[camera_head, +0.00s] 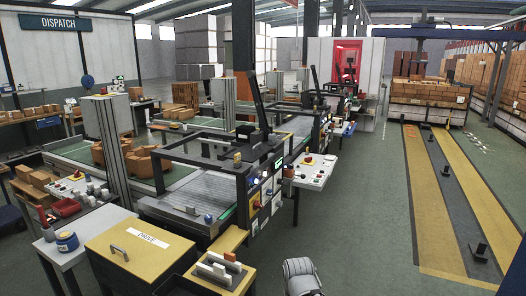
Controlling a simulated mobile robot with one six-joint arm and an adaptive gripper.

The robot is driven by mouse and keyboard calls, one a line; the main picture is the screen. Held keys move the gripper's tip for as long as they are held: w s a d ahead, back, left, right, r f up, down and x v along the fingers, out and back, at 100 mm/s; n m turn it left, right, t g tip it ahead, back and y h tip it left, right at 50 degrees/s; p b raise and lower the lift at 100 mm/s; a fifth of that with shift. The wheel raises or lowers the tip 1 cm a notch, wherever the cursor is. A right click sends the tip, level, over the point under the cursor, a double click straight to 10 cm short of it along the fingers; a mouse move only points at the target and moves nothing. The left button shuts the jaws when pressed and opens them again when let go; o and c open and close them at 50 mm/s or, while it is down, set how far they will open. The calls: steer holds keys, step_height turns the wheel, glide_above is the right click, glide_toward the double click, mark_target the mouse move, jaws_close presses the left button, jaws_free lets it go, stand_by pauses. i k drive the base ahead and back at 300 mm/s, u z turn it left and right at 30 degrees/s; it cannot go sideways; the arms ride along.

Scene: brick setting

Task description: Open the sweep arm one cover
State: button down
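A yellow cover (125,262) with a grey handle and a white label that seems to read "DRIVE" lies closed on a box at the lower left. Behind it stands a machine with a black frame (212,160) around a grey roller bed (196,190). A dark arm (255,103) rises from its top, tilted. No label for sweep arm one is readable, so I cannot tell which part is its cover. A grey rounded part at the bottom edge looks like my own arm. My gripper is not in view.
A control panel (313,170) with buttons juts from the machine's right side. Green floor (365,225) is open to the right, before the yellow-edged track (455,195). Brick stacks (428,92) stand behind.

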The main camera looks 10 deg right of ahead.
mark_target(251, 153)
steer(key=u, duration=0.05)
steer(key=i, duration=1)
steer(key=z, duration=0.05)
